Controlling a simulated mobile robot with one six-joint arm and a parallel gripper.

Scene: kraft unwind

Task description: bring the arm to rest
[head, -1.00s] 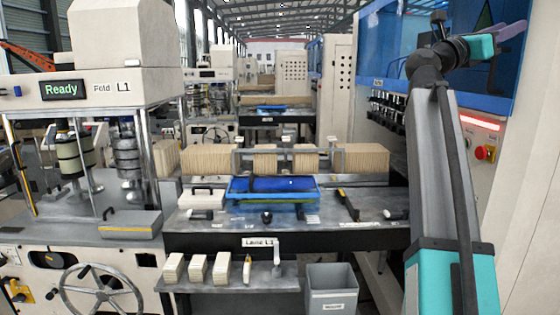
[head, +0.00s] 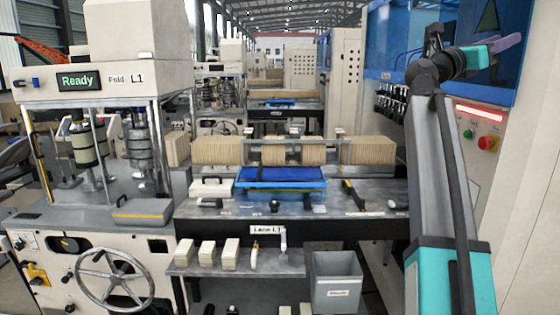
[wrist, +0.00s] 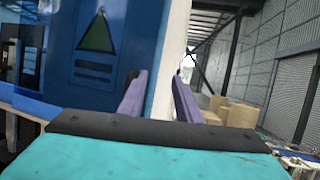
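My arm rises on the right side of the head view, its teal and grey links reaching up past the blue machine. My gripper (head: 508,43) is at the upper right, turned to the right and raised well above table height. In the wrist view, the two purple fingers of my gripper (wrist: 160,78) stand apart with nothing between them. Behind them are a blue machine panel with a green triangle (wrist: 97,33) and a pale upright edge. In the head view I cannot make out the gap between the fingers.
A blue machine (head: 415,40) with a red stop button (head: 487,143) stands close behind the arm. A bench with a blue tray (head: 280,185) and card stacks is at centre. A grey bin (head: 337,285) stands below. Cartons (wrist: 232,112) show in the wrist view.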

